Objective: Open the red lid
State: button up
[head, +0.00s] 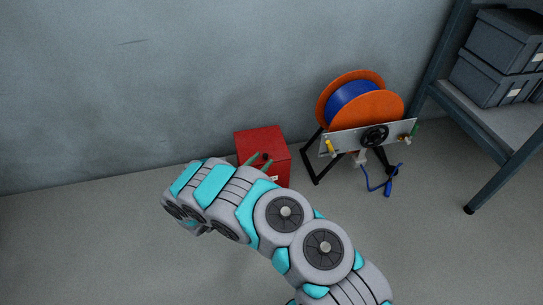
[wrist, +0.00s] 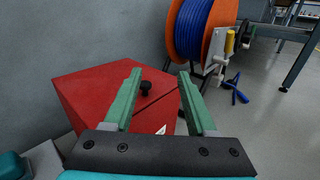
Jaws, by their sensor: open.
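A red box (head: 282,165) stands on the floor against the grey wall, with a flat red lid (head: 258,141) on top. In the wrist view the lid (wrist: 90,82) carries a small black knob (wrist: 146,86), and a dark seam runs near it. The lid lies flat on the box. My gripper (head: 260,160) is over the near part of the lid in the head view. In the wrist view its two green fingers (wrist: 160,74) are apart, with the knob between them and nothing held. I cannot tell the height of the fingertips above the lid.
A cable reel with orange flanges (head: 378,109) and blue cable stands on a black frame just right of the box. A blue cable end (head: 388,182) hangs to the floor. A metal shelf (head: 495,120) with grey bins (head: 505,45) is at the right. Floor left of the box is clear.

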aim_at(264, 157)
jog(key=shift+n+t+y, duration=0.4)
jog(key=shift+n+y, duration=0.3)
jog(key=w+f, duration=0.1)
jog(key=w, duration=0.1)
jog(key=w+d+f, duration=0.1)
jog(key=w, duration=0.1)
jog(key=w+f, duration=0.1)
jog(key=w, duration=0.1)
jog(key=shift+d, duration=0.2)
grip_shut()
dwell(0.9)
